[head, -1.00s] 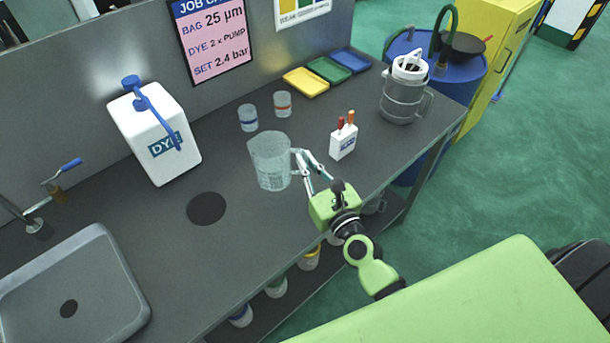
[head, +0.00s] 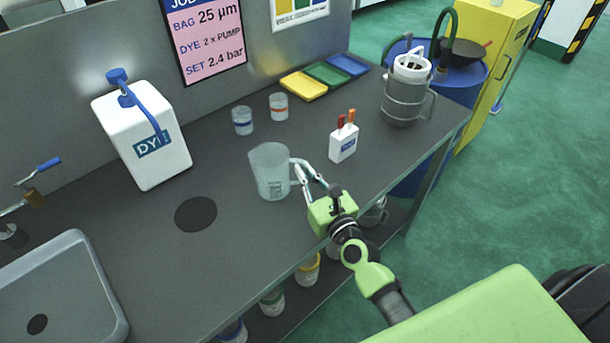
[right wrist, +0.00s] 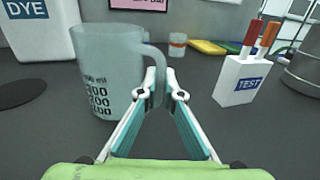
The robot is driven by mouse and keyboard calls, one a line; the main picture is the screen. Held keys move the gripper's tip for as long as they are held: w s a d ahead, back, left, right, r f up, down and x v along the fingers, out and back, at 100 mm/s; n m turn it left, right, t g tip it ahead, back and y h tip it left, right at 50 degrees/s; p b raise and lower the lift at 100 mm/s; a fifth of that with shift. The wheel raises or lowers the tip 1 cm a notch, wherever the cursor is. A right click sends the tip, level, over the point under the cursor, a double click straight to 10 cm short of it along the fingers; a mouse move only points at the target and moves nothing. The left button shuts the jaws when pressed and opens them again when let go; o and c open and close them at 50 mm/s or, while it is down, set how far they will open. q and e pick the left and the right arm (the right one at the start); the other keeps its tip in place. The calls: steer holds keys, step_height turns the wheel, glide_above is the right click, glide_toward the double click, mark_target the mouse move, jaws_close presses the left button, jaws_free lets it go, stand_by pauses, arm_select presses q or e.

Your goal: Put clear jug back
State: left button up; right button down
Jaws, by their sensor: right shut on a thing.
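The clear jug (head: 268,172) is upright at the middle of the grey bench, and its handle points toward my right arm. It also shows in the right wrist view (right wrist: 108,70) with printed volume marks on its side. My right gripper (head: 298,168) is shut on the jug's handle. In the right wrist view its fingertips (right wrist: 162,95) meet at the lower part of the handle. I cannot tell whether the jug's base touches the bench. A dark round spot (head: 196,214) lies on the bench to the left of the jug. My left gripper is not in view.
A white DYE container (head: 150,160) stands at the left, with a grey sink (head: 100,262) nearer. Two small cups (head: 242,120) stand behind the jug. A white TEST box (head: 344,145) with pens and a metal jug (head: 402,100) stand to the right. Coloured trays (head: 303,86) lie behind.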

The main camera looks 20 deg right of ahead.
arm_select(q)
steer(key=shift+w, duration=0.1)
arm_select(e)
steer(key=shift+f, duration=0.15)
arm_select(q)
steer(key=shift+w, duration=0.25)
arm_select(e)
steer(key=c, duration=2.2)
jaws_free()
